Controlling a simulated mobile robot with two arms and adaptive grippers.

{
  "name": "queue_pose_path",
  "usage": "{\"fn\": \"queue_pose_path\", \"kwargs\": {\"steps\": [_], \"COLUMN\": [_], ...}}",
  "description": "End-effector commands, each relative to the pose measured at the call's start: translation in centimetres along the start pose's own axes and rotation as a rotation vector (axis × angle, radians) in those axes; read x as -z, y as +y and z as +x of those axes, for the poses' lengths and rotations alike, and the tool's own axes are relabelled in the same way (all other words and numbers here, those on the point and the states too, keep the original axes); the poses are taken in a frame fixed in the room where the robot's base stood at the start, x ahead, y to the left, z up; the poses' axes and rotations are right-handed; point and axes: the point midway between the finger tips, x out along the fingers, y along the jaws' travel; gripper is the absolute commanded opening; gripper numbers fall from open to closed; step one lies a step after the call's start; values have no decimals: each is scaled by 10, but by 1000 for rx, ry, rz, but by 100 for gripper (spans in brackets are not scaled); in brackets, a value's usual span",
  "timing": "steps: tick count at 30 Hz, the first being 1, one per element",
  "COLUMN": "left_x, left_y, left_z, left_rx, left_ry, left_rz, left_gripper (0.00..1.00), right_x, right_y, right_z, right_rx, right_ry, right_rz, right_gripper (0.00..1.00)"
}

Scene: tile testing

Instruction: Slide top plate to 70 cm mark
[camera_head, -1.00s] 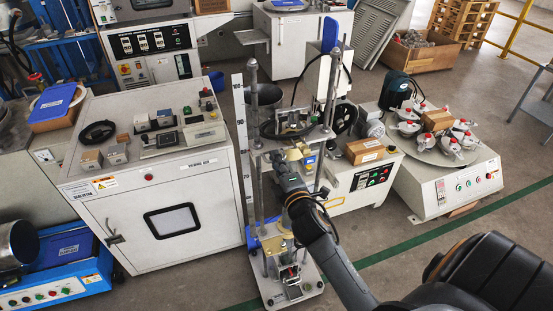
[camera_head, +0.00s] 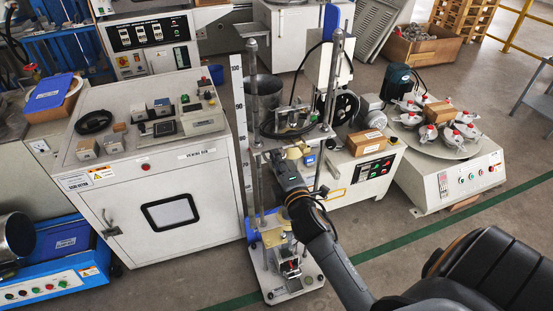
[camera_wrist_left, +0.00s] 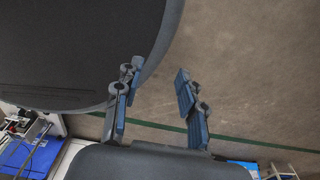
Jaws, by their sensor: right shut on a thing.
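The test stand has two upright metal poles and a white base (camera_head: 298,284). The top plate (camera_head: 272,145) spans the poles about mid-height and carries a small metal fixture. A vertical scale (camera_head: 240,120) stands to its left; in the picture the plate lies near the 80 mark, above the 70. My right gripper (camera_head: 285,163) is at the plate's front edge, shut on it; its fingertips are partly hidden. My left gripper (camera_wrist_left: 157,105) shows only in the left wrist view, its blue-padded fingers apart and empty.
A white cabinet (camera_head: 108,200) with instruments on top stands left of the stand. A control box (camera_head: 371,173) and a round-table machine (camera_head: 440,185) stand to the right. A black seat-like form (camera_head: 490,270) fills the lower right. The floor in front is clear.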

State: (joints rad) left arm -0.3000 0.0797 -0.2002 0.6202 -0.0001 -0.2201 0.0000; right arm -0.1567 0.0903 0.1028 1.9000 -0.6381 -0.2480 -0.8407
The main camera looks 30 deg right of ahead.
Motion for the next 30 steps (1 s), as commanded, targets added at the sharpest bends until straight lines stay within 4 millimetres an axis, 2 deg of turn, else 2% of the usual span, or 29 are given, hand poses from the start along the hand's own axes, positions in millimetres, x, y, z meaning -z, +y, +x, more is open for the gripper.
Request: {"fn": "queue_pose_path", "kwargs": {"steps": [21, 27, 28, 30], "left_x": [-4, -4, -4, -4], "left_y": [1, 10, 10, 10], "left_z": [41, 49, 47, 47], "left_rx": [0, -12, -12, -11], "left_ry": [0, 3, 3, 2], "left_rz": [0, 0, 0, 0], "left_gripper": [40, 40, 40, 40], "right_x": [0, -1, -1, -1], "right_y": [-49, -59, -57, -56], "right_z": [0, 0, 0, 0], "right_rx": [-1, -2, -3, -3], "right_ry": [-1, -1, -1, -1], "right_rz": [-1, -1, -1, -1], "right_gripper": [0, 0, 11, 25]}}
